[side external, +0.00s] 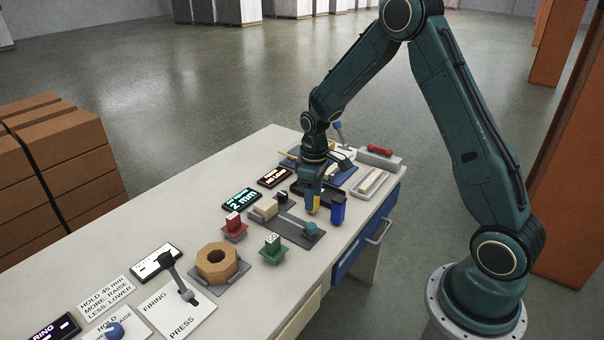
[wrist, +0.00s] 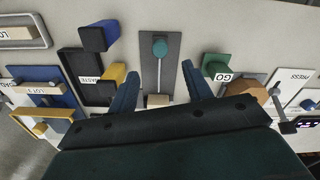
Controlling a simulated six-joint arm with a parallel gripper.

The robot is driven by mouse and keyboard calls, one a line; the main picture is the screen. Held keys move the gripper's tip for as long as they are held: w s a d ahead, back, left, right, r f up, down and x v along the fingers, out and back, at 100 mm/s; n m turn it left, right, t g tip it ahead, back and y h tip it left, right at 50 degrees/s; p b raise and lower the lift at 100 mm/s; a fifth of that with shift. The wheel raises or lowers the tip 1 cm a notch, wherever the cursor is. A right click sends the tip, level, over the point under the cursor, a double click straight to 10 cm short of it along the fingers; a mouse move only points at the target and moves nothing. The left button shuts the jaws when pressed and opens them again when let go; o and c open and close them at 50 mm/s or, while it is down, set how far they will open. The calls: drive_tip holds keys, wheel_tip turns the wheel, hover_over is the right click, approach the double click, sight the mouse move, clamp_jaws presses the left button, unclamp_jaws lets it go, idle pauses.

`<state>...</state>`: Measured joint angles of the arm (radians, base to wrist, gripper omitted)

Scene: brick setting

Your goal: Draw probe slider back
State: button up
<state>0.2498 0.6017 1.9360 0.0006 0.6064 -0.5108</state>
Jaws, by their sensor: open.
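The probe slider is a dark grey plate (side external: 300,237) with a thin pale rod, a teal knob (side external: 311,228) at its near end and a beige block (side external: 265,209) at its other end. In the wrist view the plate (wrist: 174,85) runs upward, with the teal knob (wrist: 159,47) near its top and the beige block (wrist: 157,100) low, partly hidden by my gripper's body. My gripper (wrist: 160,70) is open and empty, its fingers on either side of the plate. In the side view my gripper (side external: 309,188) hangs beyond the plate; its fingertips are hard to make out.
A green GO button (side external: 272,247), a red button (side external: 234,228) and a wooden ring (side external: 217,262) stand nearby. The bench front edge is close to the knob.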

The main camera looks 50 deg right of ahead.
drive_tip(key=shift+r, duration=1.85)
drive_tip(key=shift+r, duration=0.1)
drive_tip(key=s+a+r+t, duration=0.1)
drive_tip(key=s+a+r, duration=0.15)
drive_tip(key=r, duration=0.25)
drive_tip(key=s+a+r+m+t, duration=0.1)
drive_tip(key=s+a+r, duration=0.15)
drive_tip(key=r, duration=0.25)
drive_tip(key=s+a+r+t, duration=0.1)
drive_tip(key=s+r, duration=0.3)
drive_tip(key=r, duration=0.1)
drive_tip(key=s+a+r+m+t, duration=0.1)
drive_tip(key=s+a+r, duration=0.1)
drive_tip(key=s, duration=0.5)
drive_tip(key=s+a+r+m+t, duration=0.1)
drive_tip(key=s+a+r, duration=0.1)
drive_tip(key=s, duration=0.6)
drive_tip(key=shift+a+r+t, duration=0.3)
drive_tip(key=shift+a+r, duration=0.05)
drive_tip(key=shift+r, duration=0.2)
